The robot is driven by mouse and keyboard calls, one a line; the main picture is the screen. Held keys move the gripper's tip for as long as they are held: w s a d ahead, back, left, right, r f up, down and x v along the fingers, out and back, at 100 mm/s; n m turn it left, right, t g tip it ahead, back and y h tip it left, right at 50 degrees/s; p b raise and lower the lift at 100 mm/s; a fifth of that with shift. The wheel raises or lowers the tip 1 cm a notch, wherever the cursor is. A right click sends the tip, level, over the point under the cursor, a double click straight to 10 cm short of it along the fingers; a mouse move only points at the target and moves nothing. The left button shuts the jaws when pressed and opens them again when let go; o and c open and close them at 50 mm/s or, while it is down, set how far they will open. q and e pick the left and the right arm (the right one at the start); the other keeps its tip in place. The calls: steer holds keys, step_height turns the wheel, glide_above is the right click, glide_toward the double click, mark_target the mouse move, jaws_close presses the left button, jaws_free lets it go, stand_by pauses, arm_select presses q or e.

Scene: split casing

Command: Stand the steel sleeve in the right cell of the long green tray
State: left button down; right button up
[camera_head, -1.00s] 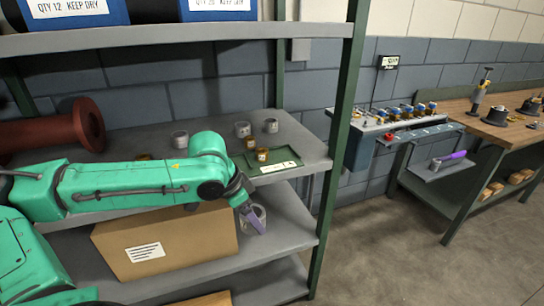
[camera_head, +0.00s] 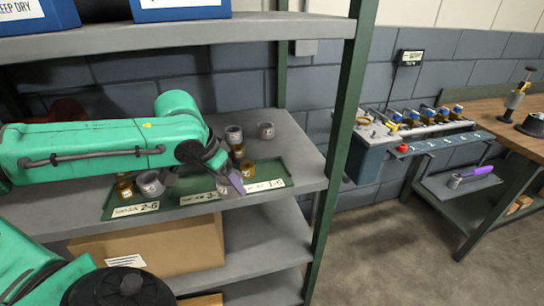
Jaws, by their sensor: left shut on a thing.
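The long green tray (camera_head: 113,204) lies along the front of the middle shelf, with white cell labels on its front edge. My left gripper (camera_head: 232,180) is over the tray, left of the right cell's label (camera_head: 265,186). It is shut on a grey steel sleeve (camera_head: 222,188), mostly hidden by the fingers. I cannot tell whether the sleeve touches the tray. A brass piece (camera_head: 247,169) sits by the right cell, just behind the fingers. Another steel sleeve (camera_head: 150,184) and a brass piece (camera_head: 124,188) are in the left cell. My right gripper is not in view.
Two grey sleeves (camera_head: 233,134) (camera_head: 266,130) and a brass piece (camera_head: 238,152) stand behind the tray. A green shelf post (camera_head: 345,130) rises to the right. The upper shelf (camera_head: 180,34) is overhead. A cardboard box (camera_head: 160,245) is below.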

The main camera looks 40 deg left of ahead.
arm_select(q)
steer(key=w, duration=0.3)
steer(key=w+p, duration=0.1)
steer(key=w, duration=0.1)
steer(key=shift+w+r, duration=0.25)
steer(key=shift+r, duration=0.05)
steer(key=w, duration=0.2)
steer(key=w+p, duration=0.1)
steer(key=w, duration=0.1)
steer(key=shift+a, duration=0.2)
steer(key=shift+w+p, duration=0.5)
steer(key=shift+p, duration=0.15)
steer(key=w+p, duration=0.2)
steer(key=w, duration=0.3)
steer(key=shift+a, duration=0.15)
steer(key=shift+w+f, duration=0.1)
steer(key=shift+w, duration=0.05)
steer(key=shift+f+p, duration=0.6)
steer(key=shift+f, duration=1.2)
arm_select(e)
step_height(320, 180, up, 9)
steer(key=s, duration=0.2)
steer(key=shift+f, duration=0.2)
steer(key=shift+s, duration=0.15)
